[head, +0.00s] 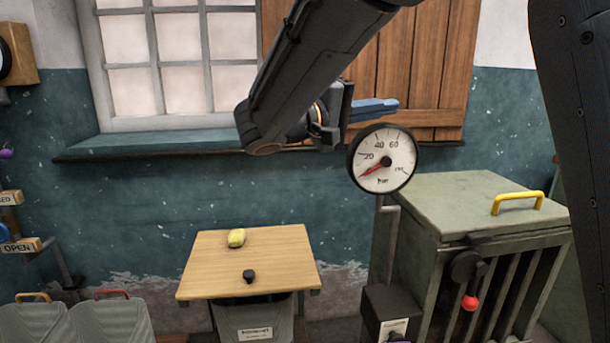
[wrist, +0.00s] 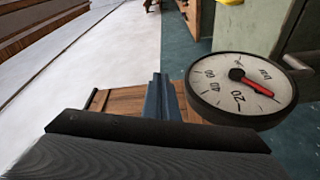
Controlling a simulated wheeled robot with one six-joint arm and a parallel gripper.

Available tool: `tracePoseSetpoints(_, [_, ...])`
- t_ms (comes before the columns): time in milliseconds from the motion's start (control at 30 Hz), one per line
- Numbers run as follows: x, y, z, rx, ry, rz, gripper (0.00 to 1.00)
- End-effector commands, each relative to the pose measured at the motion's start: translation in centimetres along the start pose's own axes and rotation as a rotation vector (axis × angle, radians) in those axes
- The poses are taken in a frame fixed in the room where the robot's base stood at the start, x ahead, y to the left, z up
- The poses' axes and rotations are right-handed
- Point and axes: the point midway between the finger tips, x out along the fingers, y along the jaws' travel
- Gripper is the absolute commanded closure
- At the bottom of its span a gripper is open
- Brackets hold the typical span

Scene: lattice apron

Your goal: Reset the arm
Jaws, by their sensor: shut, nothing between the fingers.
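My gripper (head: 392,105) is raised in front of the window sill and wooden shutter in the head view. Its blue fingers point right and are shut with nothing between them. They also show at the middle of the wrist view (wrist: 160,85), pointing away from the camera. My dark arm reaches down to it from the top. A round white pressure gauge (head: 387,160) with a black rim shows just below and right of the fingers in the head view. The gauge also shows right of the fingers in the wrist view (wrist: 243,88). I cannot tell the distance between them.
A wooden board (head: 207,265) below carries a yellow object (head: 236,238) and a black knob (head: 248,275). A grey-green cabinet (head: 455,205) with a yellow handle (head: 518,201) stands right, with a red knob (head: 469,302) on its front. Grey bins (head: 108,322) stand lower left. A window sill (head: 120,145) runs behind.

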Motion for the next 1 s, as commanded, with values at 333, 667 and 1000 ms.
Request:
tracePoseSetpoints(333, [2.7,-4.4,5.5,-0.153,-0.121,-0.189,1.0])
tracePoseSetpoints(667, [3.1,-12.2,17.4,-0.344,-0.338,-0.62,1.0])
tracePoseSetpoints(1000, [-6.0,-19.8,30.8,-0.17,-0.573,-1.339,1.0])
